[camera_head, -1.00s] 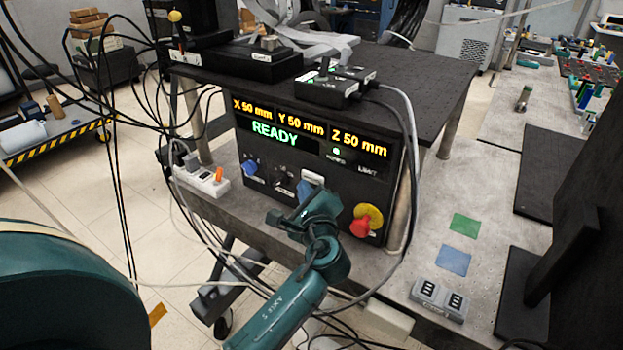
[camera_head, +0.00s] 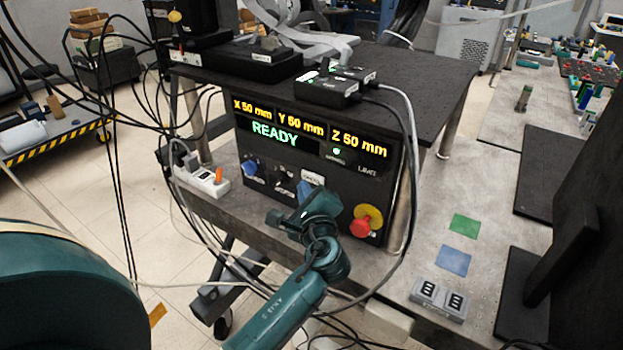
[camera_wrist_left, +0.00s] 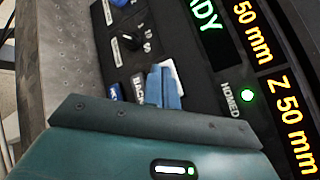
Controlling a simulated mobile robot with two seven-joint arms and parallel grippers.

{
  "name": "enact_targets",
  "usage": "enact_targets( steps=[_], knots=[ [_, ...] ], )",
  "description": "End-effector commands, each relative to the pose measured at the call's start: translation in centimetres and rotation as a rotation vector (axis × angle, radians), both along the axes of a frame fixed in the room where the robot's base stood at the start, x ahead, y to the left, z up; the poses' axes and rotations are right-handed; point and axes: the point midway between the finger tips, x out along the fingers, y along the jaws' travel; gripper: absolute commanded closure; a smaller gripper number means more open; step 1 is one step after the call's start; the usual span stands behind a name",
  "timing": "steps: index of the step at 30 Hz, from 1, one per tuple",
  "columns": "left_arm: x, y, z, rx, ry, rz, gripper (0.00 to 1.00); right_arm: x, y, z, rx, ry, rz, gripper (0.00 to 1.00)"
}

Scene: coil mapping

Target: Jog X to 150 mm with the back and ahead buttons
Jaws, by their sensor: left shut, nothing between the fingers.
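The black control panel (camera_head: 270,178) reads X 50 mm (camera_head: 252,108), Y 50 mm and Z 50 mm, with READY in green below. My left gripper (camera_head: 304,192) is in front of the panel's lower middle. In the left wrist view its blue fingers (camera_wrist_left: 164,87) are together and empty. They lie over a white piece (camera_wrist_left: 175,72) on the panel, next to a label reading BACK (camera_wrist_left: 138,88). I cannot tell whether they touch it. The gripper hides much of the button area, and the ahead button is not clearly visible. My right gripper is not in view.
A red stop button (camera_head: 360,227) on a yellow disc sits right of my gripper. A blue knob (camera_head: 250,167) is to the left. A green lamp (camera_wrist_left: 248,96) is lit by HOMED. Cables hang beside the panel. A two-switch box (camera_head: 438,299) stands on the bench at right.

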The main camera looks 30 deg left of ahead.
Motion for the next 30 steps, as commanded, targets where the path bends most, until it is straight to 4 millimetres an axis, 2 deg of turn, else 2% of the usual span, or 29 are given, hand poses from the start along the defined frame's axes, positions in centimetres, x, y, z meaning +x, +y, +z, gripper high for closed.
enact_targets(
  steps=[20,30],
  knots=[
    [0.01,0.00,0.01,0.000,0.000,0.000,1.00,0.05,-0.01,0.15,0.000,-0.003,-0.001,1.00],
    [0.85,-0.07,0.03,0.001,0.001,0.000,1.00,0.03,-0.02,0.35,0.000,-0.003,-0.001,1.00]
  ],
)
